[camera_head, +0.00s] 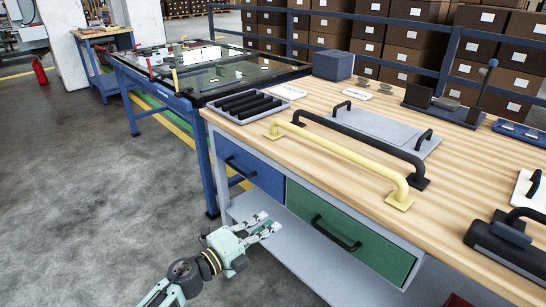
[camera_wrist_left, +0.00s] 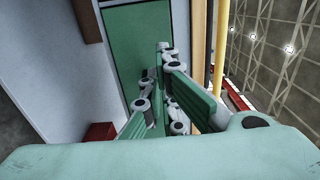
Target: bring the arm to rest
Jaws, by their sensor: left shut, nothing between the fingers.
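My left gripper (camera_head: 268,224) is low in front of the workbench, below the table top and close to the green drawer (camera_head: 335,232). It is shut with nothing in it, and its arm comes up from the bottom left. In the left wrist view, the gripper's fingers (camera_wrist_left: 165,100) with their green pads show in front of a green panel (camera_wrist_left: 135,45). The right gripper is in neither view.
The blue drawer (camera_head: 248,170) and green drawer are closed, with protruding black handles. Open grey floor (camera_head: 90,200) lies to the left.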

